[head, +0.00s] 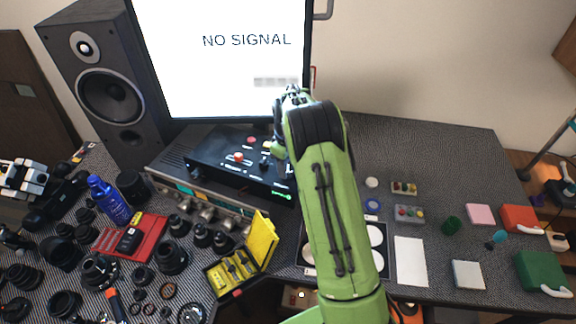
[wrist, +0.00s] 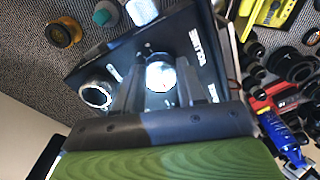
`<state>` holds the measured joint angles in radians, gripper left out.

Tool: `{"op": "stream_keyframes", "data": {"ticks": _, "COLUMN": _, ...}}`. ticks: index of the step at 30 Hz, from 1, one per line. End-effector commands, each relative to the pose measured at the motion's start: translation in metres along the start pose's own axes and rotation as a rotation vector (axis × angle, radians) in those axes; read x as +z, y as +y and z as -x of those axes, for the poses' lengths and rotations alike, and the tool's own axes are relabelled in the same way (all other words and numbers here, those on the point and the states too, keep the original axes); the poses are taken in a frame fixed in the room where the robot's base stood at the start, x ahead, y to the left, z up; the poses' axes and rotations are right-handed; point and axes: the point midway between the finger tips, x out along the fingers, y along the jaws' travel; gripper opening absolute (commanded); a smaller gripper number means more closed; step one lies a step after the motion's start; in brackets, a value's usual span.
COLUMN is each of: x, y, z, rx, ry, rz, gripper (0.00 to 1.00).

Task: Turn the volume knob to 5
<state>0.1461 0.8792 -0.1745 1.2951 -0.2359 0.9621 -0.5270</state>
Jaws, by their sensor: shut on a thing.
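In the wrist view a black panel (wrist: 120,58) carries bright silver knobs. My gripper (wrist: 158,62) has its two dark fingers closed on the sides of one round silver knob (wrist: 160,77). White lettering on the panel beside this knob is too blurred to read surely, but may say VOLUME. A second silver knob (wrist: 97,93) sits to the left, outside the fingers. The knob's pointer and scale cannot be made out. In the head view the black box (head: 222,172) sits on the stacked equipment below the monitor, and my arm hides the fingertips and the gripped knob.
The monitor (head: 222,75) stands close behind the box, with a tall speaker (head: 108,92) to the left. A blue bottle (head: 110,200), lens parts and an open yellow case (head: 262,243) crowd the front left. Small blocks and a white sheet (head: 411,262) lie right of my arm.

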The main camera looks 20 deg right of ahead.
Motion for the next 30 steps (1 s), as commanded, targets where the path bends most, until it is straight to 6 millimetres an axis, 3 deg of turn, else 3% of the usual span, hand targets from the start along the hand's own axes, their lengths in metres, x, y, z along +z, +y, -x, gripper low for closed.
{"op": "stream_keyframes", "data": {"ticks": 8, "x": 0.0002, "y": -0.0001, "z": 0.0010, "rx": 0.000, "ry": 0.001, "rz": -0.160, "gripper": 0.09}}
{"op": "stream_keyframes", "data": {"ticks": 30, "x": -0.0009, "y": -0.0015, "z": 0.0009, "rx": -0.001, "ry": 0.001, "rz": -0.857, "gripper": 0.09}}
